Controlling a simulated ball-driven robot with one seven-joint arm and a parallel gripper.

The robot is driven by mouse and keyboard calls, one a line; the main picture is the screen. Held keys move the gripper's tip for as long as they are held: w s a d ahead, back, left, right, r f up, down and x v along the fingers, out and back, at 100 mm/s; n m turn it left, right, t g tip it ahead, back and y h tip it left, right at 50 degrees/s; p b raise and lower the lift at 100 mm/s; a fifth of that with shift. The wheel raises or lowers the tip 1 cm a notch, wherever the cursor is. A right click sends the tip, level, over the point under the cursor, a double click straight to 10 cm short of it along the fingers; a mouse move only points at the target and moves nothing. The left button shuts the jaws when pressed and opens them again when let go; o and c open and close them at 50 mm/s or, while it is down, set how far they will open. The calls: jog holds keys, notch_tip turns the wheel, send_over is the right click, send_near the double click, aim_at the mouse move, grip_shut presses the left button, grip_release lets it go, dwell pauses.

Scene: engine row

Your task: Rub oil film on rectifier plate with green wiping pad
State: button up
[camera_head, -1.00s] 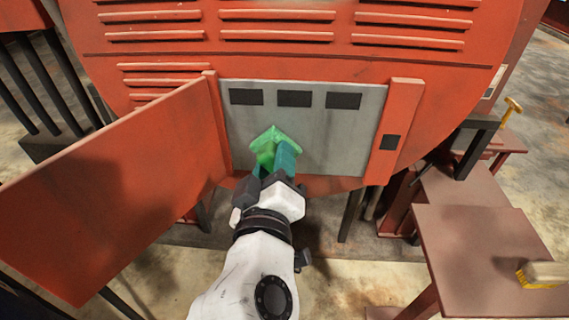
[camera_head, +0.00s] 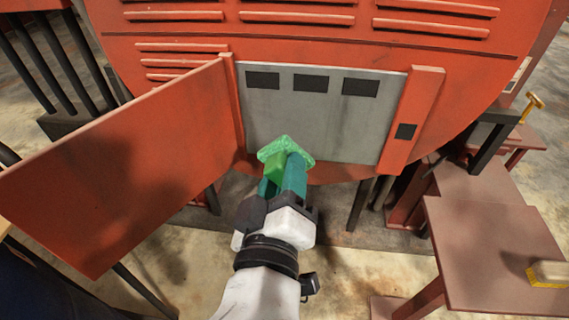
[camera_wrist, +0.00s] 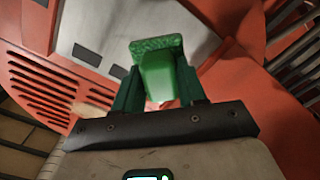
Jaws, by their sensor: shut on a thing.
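The grey rectifier plate (camera_head: 325,120) is set in the red engine housing, with several dark rectangles along its top. A faint darker smear shows on its bare surface, but I cannot tell its exact edge. My gripper (camera_head: 282,176) is shut on the green wiping pad (camera_head: 287,149), at the plate's lower edge. The pad's handle is between the teal fingers, and its flat face points toward the plate. In the wrist view the pad (camera_wrist: 157,48) stands upright between the fingers, with the plate (camera_wrist: 100,30) behind it. I cannot tell whether the pad touches the plate.
An open red door (camera_head: 120,165) stands left of the plate. A red post (camera_head: 411,120) borders its right side. A brown table (camera_head: 490,250) at lower right holds a yellow-bristled brush (camera_head: 547,273). A yellow-handled tool (camera_head: 533,102) lies farther back.

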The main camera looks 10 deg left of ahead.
jog(key=shift+s, duration=0.2)
jog(key=shift+s, duration=1.4)
